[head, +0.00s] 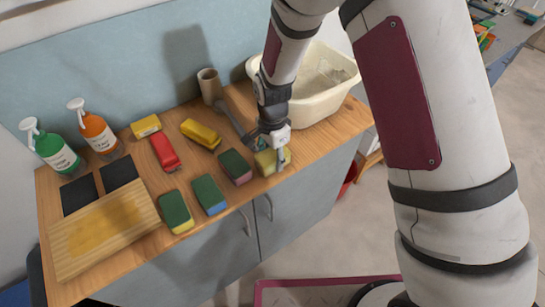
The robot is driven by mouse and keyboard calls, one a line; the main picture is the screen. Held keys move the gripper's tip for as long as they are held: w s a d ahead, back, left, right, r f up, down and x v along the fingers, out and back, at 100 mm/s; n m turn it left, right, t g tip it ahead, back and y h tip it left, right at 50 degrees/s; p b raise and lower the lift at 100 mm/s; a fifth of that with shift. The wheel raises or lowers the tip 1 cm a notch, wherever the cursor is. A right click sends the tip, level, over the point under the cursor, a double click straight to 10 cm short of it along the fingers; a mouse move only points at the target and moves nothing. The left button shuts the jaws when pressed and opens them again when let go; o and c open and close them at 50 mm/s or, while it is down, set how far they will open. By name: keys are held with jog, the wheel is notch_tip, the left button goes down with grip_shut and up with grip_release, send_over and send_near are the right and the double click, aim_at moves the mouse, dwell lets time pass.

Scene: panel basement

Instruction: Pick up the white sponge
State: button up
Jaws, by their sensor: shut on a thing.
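The white sponge (264,164) looks pale, slightly yellowish, and is at the right end of a row of sponges near the front edge of the wooden worktop. My gripper (279,155) reaches down from above and is shut on this sponge. The fingers cover part of its right side. The sponge is at or very close to the worktop; I cannot tell whether it touches it.
Green-topped sponges with pink (236,167), blue (209,194) and yellow (176,212) sides lie left of it. Spray bottles (98,133) and a cutting board (75,264) are farther left.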

aim_at(272, 153)
jog(key=shift+r, duration=0.1)
jog(key=shift+r, duration=0.6)
notch_tip(272, 153, up, 2)
jog(key=shift+w+r+b, duration=0.1)
jog(key=shift+b, duration=0.3)
jog(key=s+d+r, duration=0.1)
jog(key=s+d, duration=0.3)
jog(key=s, duration=1.1)
jog(key=shift+s+d+r, duration=0.15)
jog(key=shift+s+d, duration=0.05)
jog(key=shift+s, duration=0.1)
jog(key=shift+c, duration=0.4)
jog(key=shift+c, duration=0.8)
